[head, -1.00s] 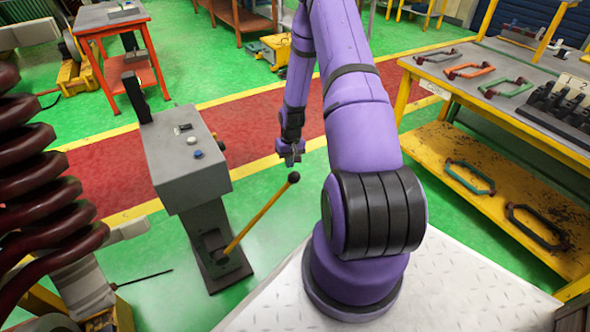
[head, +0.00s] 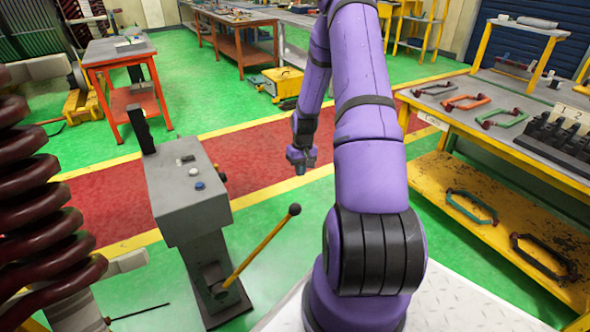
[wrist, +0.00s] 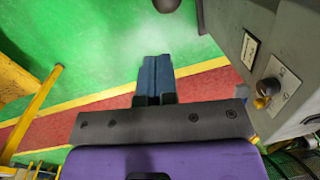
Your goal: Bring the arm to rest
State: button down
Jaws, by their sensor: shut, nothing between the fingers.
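My purple arm reaches up and away in the head view, with my gripper (head: 300,168) hanging down over the red floor lane. It is to the right of the grey control pedestal and beyond the yellow lever, apart from both. In the wrist view my gripper (wrist: 156,82) shows its two blue-grey fingers side by side, shut and empty, above green floor. The grey pedestal (head: 190,195) has buttons on top, and its yellow lever with a black knob (head: 262,244) leans to the right.
Dark red coils (head: 40,215) fill the left edge. A red table (head: 118,62) stands at the back left. In the wrist view, a grey panel with a knob (wrist: 265,88) is close at the right.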

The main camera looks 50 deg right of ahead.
jog(key=shift+r, duration=0.1)
jog(key=a+r+n+t+h, duration=0.1)
jog(key=a+r, duration=0.4)
jog(key=r, duration=0.5)
jog(key=a+r+h, duration=0.1)
jog(key=a+r, duration=0.5)
jog(key=r, duration=0.3)
jog(key=a+r+n+t, duration=0.1)
jog(key=a+r, duration=0.4)
jog(key=r, duration=0.5)
jog(key=s+a+r+n+t, duration=0.1)
jog(key=s+a+r, duration=0.6)
jog(key=s, duration=0.3)
jog(key=s+a+r+n+t, duration=0.1)
jog(key=s+a+r+t, duration=0.1)
jog(key=s+a+r, duration=0.5)
jog(key=s+a, duration=0.2)
jog(key=s, duration=0.1)
jog(key=shift+s+a+n+y, duration=0.3)
jog(key=shift+s+n, duration=0.1)
jog(key=shift+a, duration=0.15)
